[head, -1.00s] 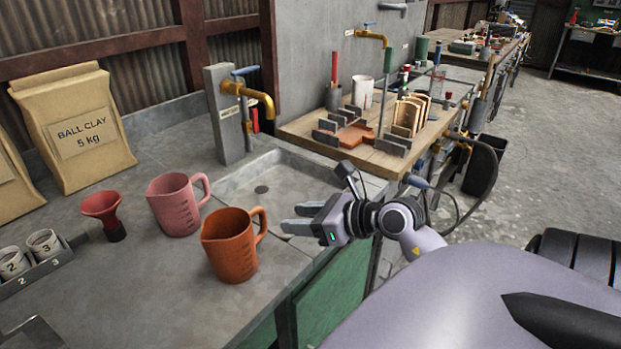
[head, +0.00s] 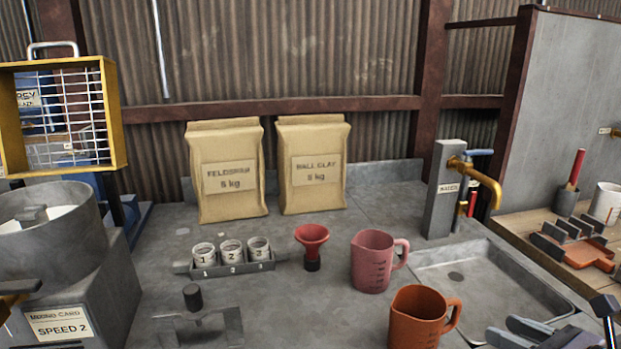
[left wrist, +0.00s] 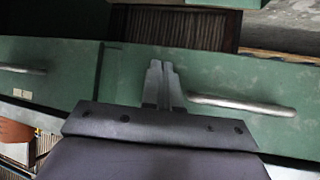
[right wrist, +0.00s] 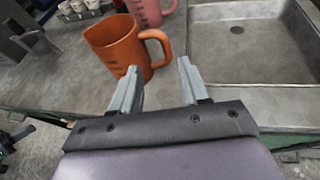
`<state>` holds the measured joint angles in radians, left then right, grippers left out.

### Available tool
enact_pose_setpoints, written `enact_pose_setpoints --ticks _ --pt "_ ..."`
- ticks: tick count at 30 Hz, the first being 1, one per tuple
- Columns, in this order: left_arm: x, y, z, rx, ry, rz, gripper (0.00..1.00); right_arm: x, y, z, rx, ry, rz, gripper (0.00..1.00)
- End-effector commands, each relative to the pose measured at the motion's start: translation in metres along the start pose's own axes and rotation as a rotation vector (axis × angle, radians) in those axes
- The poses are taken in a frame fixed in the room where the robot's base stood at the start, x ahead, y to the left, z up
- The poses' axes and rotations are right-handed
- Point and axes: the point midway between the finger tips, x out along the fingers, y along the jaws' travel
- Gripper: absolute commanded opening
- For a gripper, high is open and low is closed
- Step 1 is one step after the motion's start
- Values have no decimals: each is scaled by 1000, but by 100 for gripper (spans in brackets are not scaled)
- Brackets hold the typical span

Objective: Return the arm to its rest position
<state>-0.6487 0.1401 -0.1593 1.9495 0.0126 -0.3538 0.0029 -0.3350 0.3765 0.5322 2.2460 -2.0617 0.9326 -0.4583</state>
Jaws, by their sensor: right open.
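My right gripper (right wrist: 158,67) is open and empty, its fingers apart in the right wrist view, with the orange measuring jug (right wrist: 118,50) just beyond them. In the head view my right gripper (head: 525,332) shows at the lower right edge, to the right of the orange jug (head: 418,318). My left gripper (left wrist: 162,66) has its two fingers together with nothing visible between them. It faces a green cabinet front (left wrist: 222,75) with a metal bar handle (left wrist: 243,105). My left gripper is not clear in the head view.
A pink jug (head: 371,262), red funnel (head: 312,240), cup rack (head: 268,266) and two paper sacks (head: 229,200) stand on the grey counter (head: 300,315). A sink (head: 500,275) with a brass tap (head: 485,185) is at right. A round metal tub (head: 45,235) stands left.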

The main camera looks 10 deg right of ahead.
Motion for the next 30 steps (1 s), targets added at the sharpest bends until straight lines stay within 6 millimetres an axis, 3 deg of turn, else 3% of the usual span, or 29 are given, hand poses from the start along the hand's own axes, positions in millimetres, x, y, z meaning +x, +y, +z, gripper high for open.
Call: enact_pose_setpoints --ticks 5,9,12,16,20,23,26,30 --pt "0 0 0 0 0 0 0 1 30 36 195 -235 88 45" --pt "0 0 0 0 0 0 0 -9 44 72 467 -473 155 45" --pt "0 0 0 0 0 0 0 -20 42 89 691 -620 178 45" --pt "0 0 0 0 0 0 0 -32 29 95 1009 -775 172 45" --pt "0 0 0 0 -1 0 0 -38 11 81 1349 -888 117 45" --pt "0 0 0 0 -1 0 0 -38 0 57 1618 -937 40 45" --pt "0 0 0 0 -1 0 0 -35 -5 23 1886 -952 -74 45" --pt "0 0 0 0 -1 0 0 -28 7 -36 2241 -906 -297 45"
